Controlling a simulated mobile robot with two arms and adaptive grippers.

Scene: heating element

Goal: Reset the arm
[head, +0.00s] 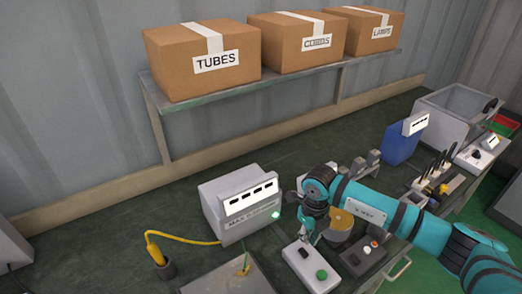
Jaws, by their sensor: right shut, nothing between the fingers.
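My right arm (400,216) reaches in from the right side of the head view, teal with dark joints. Its right gripper (309,238) points down and is shut and empty, just above the back of a pale control box (312,268) with a green button and a dark switch. I cannot tell whether the fingertips touch the box. My left arm and gripper are not in view.
A dark box with buttons (364,256) sits close on the right. Labelled cartons (200,60) fill a wall shelf. The bench's back left is clear.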

